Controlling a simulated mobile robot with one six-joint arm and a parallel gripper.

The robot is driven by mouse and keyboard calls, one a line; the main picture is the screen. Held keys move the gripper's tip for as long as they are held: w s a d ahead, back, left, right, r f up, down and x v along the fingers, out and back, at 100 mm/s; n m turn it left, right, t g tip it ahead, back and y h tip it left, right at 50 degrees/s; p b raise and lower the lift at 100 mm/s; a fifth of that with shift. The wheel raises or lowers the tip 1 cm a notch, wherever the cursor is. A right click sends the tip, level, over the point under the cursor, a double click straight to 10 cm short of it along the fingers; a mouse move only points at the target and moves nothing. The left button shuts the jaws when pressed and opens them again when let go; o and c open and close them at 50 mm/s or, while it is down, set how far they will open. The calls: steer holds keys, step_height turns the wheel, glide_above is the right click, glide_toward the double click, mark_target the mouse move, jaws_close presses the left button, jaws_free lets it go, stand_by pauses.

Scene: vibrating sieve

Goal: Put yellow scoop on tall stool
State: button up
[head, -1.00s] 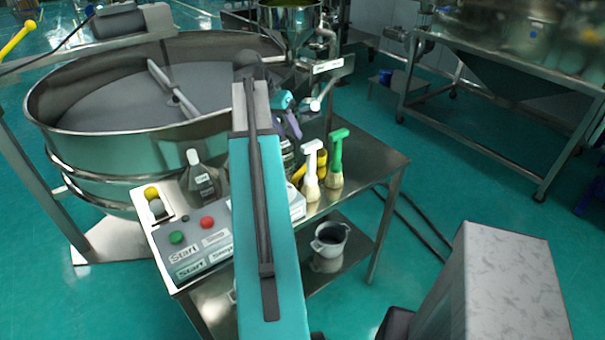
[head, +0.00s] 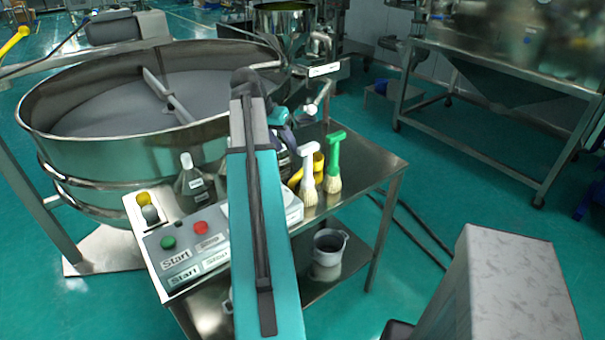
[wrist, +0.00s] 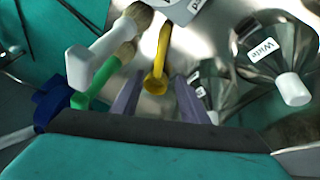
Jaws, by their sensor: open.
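The yellow scoop (head: 319,163) is on the metal table behind the white brush, partly hidden by it. In the wrist view the scoop's yellow handle (wrist: 160,50) runs down to a rounded end just ahead of the fingers. My gripper (wrist: 157,98) is open, its two purple-grey fingers on either side of the line of the scoop, with nothing held. In the head view my gripper (head: 285,138) is partly hidden by my arm, above the table near the scoop. I cannot make out a tall stool for certain.
A white brush (head: 309,175) and a green brush (head: 334,165) stand close beside the scoop. Bottles (head: 192,182) and a control box (head: 185,250) are to the left. The large round sieve (head: 100,145) stands behind. A pail (head: 327,255) is on the lower shelf.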

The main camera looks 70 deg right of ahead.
steer(key=p, duration=0.2)
glide_above(301, 171)
steer(key=w+a, duration=0.2)
steer(key=shift+s+f, duration=0.1)
steer(key=shift+f, duration=3.45)
steer(key=shift+d+f, duration=0.1)
steer(key=shift+p+x, duration=0.7)
steer(key=shift+x, duration=0.4)
steer(key=shift+p+x, duration=0.4)
steer(key=shift+x, duration=1)
steer(key=shift+s, duration=0.1)
jaws_close()
